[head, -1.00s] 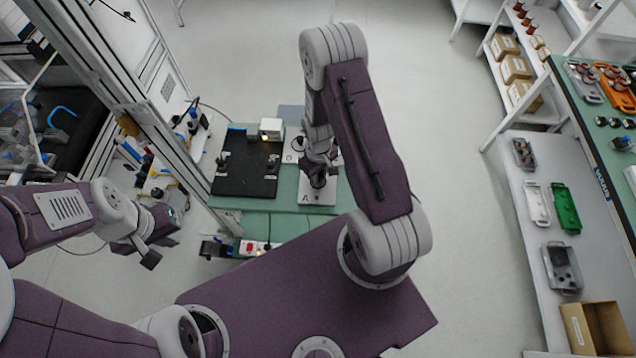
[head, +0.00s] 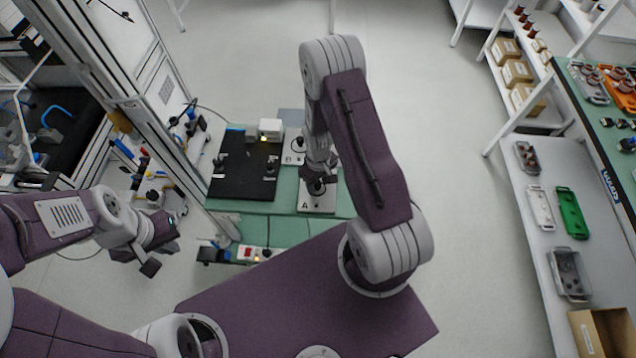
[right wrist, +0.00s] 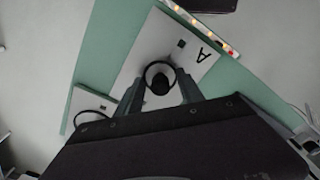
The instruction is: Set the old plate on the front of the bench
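A pale plate marked A (head: 318,207) lies on the green bench (head: 285,205), at its near right part. A black round knob stands on it and also shows in the right wrist view (right wrist: 160,84). A second plate marked B (head: 291,158) lies behind it, partly hidden by my right arm. No mark tells which plate is the old one. My right gripper (head: 318,184) points down over plate A. In the right wrist view its fingers stand apart, one on each side of the knob. My left gripper (head: 160,254) is open and empty, left of the bench.
A black mat (head: 240,180) with small fixtures covers the bench's left part, with a white box (head: 271,127) at its back. A strip with a red switch (head: 248,253) sits below the near edge. A shelf (head: 545,225) with trays stands at right.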

